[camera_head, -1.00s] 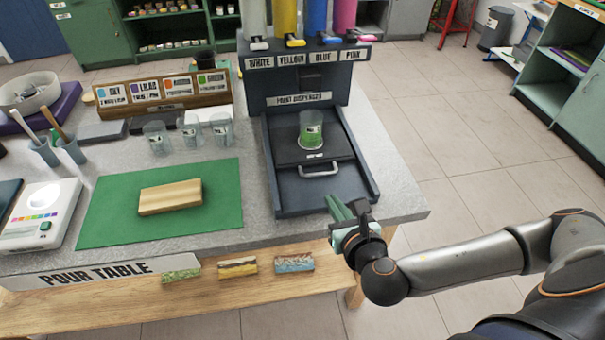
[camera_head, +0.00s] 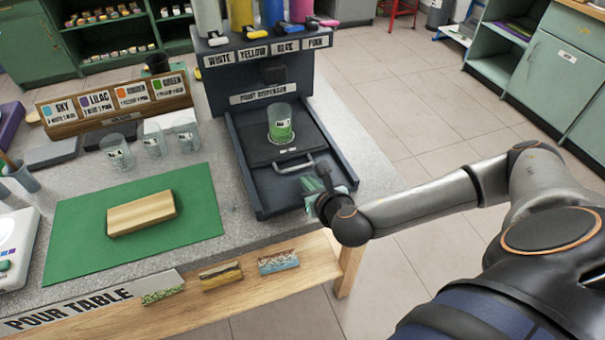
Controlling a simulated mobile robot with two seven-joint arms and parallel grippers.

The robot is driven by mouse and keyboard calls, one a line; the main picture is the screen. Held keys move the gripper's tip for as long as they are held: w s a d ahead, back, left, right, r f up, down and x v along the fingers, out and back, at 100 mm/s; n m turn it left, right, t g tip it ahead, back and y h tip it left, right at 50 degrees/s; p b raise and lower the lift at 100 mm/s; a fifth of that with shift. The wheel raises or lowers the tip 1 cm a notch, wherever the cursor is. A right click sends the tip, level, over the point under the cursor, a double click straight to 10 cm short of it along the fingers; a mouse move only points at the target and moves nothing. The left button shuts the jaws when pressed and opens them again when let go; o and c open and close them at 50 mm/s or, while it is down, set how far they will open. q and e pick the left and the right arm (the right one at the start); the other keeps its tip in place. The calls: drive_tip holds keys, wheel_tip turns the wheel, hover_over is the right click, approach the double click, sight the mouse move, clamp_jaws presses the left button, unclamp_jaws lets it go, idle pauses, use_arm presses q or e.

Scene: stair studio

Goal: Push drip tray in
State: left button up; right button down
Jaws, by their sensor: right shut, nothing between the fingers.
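The drip tray (camera_head: 267,149) is a dark sliding plate with a pale metal handle (camera_head: 293,165) at its front. It lies between the side rails of the dark paint dispenser (camera_head: 240,165), with bare base in front of it. A clear cup with green paint (camera_head: 281,130) stands upright on the tray. My right gripper (camera_head: 309,187) is shut and empty, with teal fingers pointing toward the tray. It is just in front of and to the right of the handle, over the dispenser's front end, and appears apart from the handle. My left gripper is not in view.
A green mat (camera_head: 80,225) with a wooden block (camera_head: 141,213) lies left of the dispenser. Several empty cups (camera_head: 153,145) and a wooden label rack (camera_head: 115,106) stand behind it. Paint bottles (camera_head: 241,15) top the dispenser. Open floor lies to the right.

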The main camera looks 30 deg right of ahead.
sight(293, 157)
drive_tip(key=shift+w+d+f, duration=0.15)
drive_tip(key=shift+w+d, duration=0.05)
drive_tip(key=shift+w, duration=0.65)
drive_tip(key=shift+w+d+f, duration=0.15)
drive_tip(key=shift+w, duration=0.65)
drive_tip(key=shift+w+d+p, duration=0.25)
drive_tip(key=shift+w+p, duration=0.05)
drive_tip(key=shift+w, duration=0.7)
drive_tip(key=shift+w+d+p, duration=0.2)
drive_tip(key=shift+w+p, duration=0.05)
drive_tip(key=shift+w, duration=0.7)
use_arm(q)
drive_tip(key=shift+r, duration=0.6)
use_arm(e)
drive_tip(key=shift+r, duration=0.1)
drive_tip(key=shift+d, duration=0.1)
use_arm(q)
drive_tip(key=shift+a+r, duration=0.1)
use_arm(e)
drive_tip(key=shift+r, duration=0.1)
